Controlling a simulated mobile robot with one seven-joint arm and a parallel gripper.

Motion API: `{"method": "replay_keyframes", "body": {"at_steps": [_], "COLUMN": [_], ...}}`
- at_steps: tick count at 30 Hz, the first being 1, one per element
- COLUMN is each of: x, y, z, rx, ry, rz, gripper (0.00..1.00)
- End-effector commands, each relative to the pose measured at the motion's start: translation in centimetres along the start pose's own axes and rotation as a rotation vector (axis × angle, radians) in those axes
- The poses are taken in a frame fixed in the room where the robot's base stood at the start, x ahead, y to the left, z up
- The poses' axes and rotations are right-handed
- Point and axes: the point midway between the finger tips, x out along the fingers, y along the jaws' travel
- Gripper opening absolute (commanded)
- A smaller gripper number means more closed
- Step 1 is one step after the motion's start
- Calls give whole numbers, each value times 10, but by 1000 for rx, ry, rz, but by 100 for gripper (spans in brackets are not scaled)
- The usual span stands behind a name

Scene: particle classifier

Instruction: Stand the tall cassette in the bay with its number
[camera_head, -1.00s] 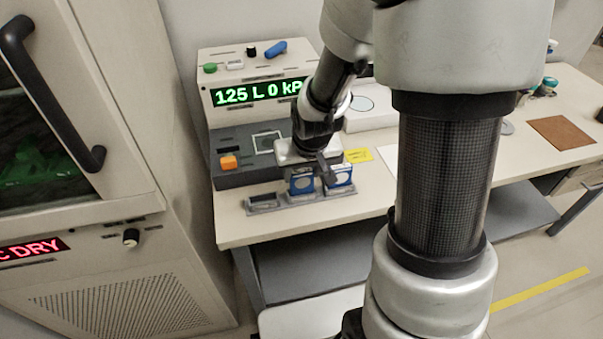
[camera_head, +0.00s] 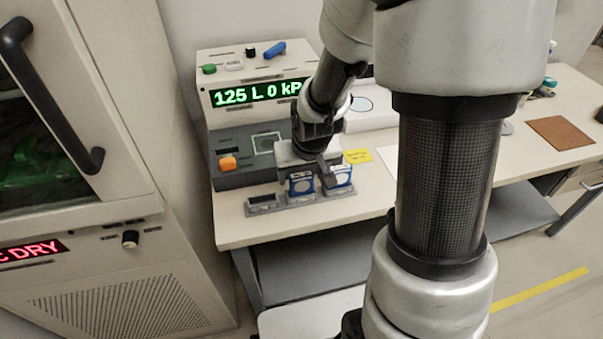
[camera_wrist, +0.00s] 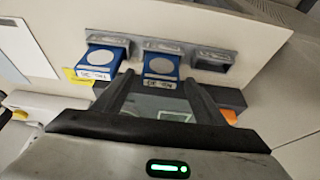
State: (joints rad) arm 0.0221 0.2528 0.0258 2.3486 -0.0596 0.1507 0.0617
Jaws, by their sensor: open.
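A grey rack (camera_head: 262,205) with three bays stands at the table's front edge. A blue cassette with a pale round disc (camera_head: 301,184) stands in its middle bay. It also shows in the wrist view (camera_wrist: 161,66). A second blue cassette (camera_head: 341,177) stands in the right bay, and at the left of the wrist view (camera_wrist: 101,55). The left bay (camera_wrist: 211,61) is empty. My gripper (camera_head: 305,174) is open, with its fingers (camera_wrist: 158,80) on either side of the middle cassette. The labels and bay numbers are too small to read.
A grey machine with a green display (camera_head: 258,94) and an orange button (camera_head: 228,162) stands just behind the rack. A yellow note (camera_head: 357,156) lies to its right. A cabinet (camera_head: 75,235) stands close on the left. The table is clear at the rack's right.

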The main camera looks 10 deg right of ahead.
Motion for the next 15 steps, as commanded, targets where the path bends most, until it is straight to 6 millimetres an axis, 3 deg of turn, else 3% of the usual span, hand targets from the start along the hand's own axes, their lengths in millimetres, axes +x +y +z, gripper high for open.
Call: {"method": "replay_keyframes", "body": {"at_steps": [9,15], "x": [-71,-101], "y": [0,0], "z": [-2,-1], "rx": [0,0], "ry": [6,2], "rz": [1,0], "gripper": [65,65]}}
